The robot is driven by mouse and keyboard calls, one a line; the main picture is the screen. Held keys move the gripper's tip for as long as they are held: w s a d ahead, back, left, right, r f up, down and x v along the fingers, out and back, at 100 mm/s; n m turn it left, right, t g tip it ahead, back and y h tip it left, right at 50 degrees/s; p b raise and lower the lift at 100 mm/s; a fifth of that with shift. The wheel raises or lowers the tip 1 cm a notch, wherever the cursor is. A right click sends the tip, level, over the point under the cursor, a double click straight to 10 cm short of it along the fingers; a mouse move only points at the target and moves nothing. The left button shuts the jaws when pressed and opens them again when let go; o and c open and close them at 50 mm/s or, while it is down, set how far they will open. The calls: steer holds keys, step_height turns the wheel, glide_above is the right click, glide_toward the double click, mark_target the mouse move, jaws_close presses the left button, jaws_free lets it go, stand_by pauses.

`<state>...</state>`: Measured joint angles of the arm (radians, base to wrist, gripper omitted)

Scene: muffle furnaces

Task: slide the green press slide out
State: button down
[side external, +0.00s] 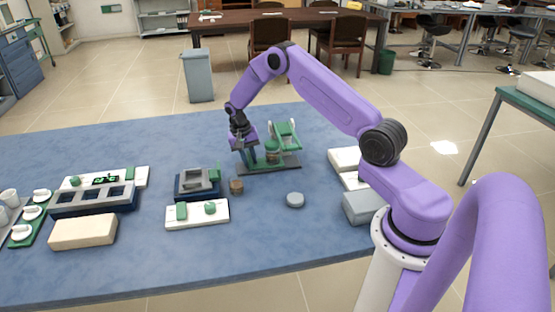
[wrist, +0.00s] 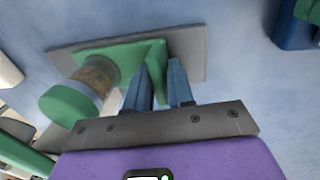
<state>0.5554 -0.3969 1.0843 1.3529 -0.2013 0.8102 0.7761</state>
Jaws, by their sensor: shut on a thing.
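The green press slide (wrist: 118,60) is on a grey base plate (wrist: 188,45) in the wrist view, and its upright green tab stands between my fingers. My gripper (wrist: 161,72) is shut on that tab, and my fingers partly cover it. A brown cylinder (wrist: 95,78) with a green round cap (wrist: 68,104) stands beside my fingers, to the left. In the side view my gripper (side external: 246,150) reaches down to the left part of the press (side external: 287,135), which stands on a dark base (side external: 287,165). The slide is largely hidden there by my gripper.
A small brown cylinder (side external: 237,186) and a grey disc (side external: 295,200) are in front of the press. A white control panel (side external: 197,214) and a dark-blue device (side external: 190,187) stand to the left. Pale blocks (side external: 345,158) are at the right. Blue table is clear behind the press.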

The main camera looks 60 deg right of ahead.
mark_target(239, 169)
steer(key=shift+w+a+f, duration=0.2)
steer(key=shift+w+a, duration=0.5)
steer(key=shift+a, duration=0.25)
steer(key=shift+w+a+f, duration=0.2)
steer(key=shift+w+a, duration=0.45)
steer(key=shift+a, duration=0.3)
steer(key=c, duration=1.4)
jaws_free()
steer(key=shift+d, duration=0.1)
steer(key=shift+o, duration=0.2)
steer(key=shift+r, duration=0.15)
steer(key=shift+w+d+r, duration=0.1)
steer(key=shift+r, duration=1.4)
steer(key=shift+w+d+r, duration=0.1)
steer(key=shift+r, duration=1.4)
steer(key=shift+a+r, duration=0.1)
steer(key=shift+r, duration=0.5)
